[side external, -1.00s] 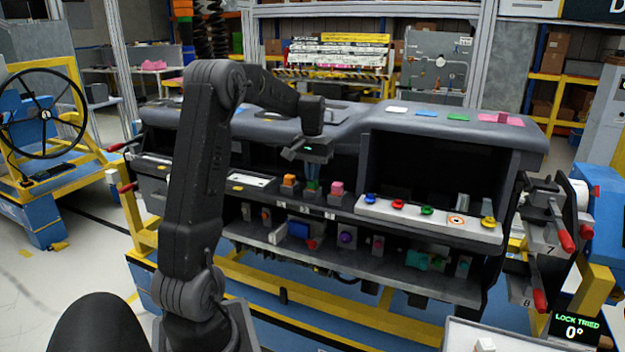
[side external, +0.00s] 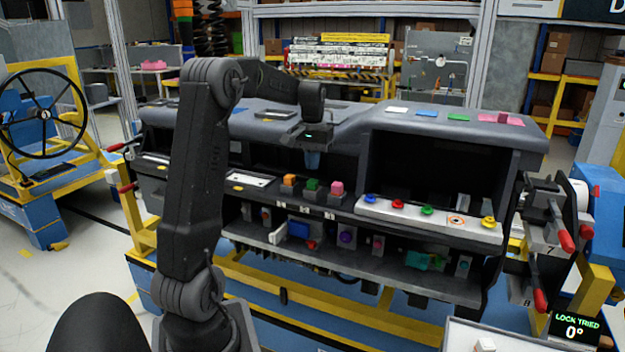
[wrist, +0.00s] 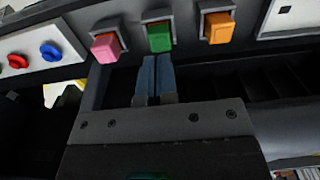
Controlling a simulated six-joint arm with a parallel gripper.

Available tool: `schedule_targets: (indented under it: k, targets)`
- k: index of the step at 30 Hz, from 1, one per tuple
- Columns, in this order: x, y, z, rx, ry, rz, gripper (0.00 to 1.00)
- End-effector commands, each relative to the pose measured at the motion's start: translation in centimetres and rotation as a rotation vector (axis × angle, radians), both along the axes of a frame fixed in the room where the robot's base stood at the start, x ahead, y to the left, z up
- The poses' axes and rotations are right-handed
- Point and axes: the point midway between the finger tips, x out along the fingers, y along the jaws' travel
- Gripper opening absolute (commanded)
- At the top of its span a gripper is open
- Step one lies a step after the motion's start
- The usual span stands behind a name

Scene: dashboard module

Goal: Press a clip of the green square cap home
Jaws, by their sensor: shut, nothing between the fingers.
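The green square cap (side external: 312,185) sits in the middle of a row of three caps along the front ledge of the dashboard module. It also shows at the top of the wrist view (wrist: 159,37). Whether its clips are seated is too small to tell. My gripper (side external: 312,168) hangs above the green cap, apart from it, with its blue fingers pointing down. In the wrist view, the two fingers (wrist: 155,60) are together and empty, lined up with the green cap.
An orange cap (side external: 290,181) and a pink cap (side external: 337,187) flank the green one closely. A white panel with coloured knobs (side external: 440,224) lies to the right. The dashboard's padded top (side external: 350,120) overhangs behind my gripper. A lower shelf holds several small parts.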

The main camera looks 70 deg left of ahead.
Motion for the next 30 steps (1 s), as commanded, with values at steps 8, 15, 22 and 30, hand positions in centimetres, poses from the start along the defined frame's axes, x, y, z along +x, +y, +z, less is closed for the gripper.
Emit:
schedule_targets:
  k: [8,15,22,30]
  targets:
    - [0.0,0.0,2.7,0.001,-0.001,0.0,0.0]
    - [0.0,0.0,4.4,0.001,-0.001,0.0,0.0]
    - [0.0,0.0,4.5,0.001,-0.001,0.0,0.0]
    - [0.9,-4.9,5.8,0.038,-0.037,-0.085,0.0]
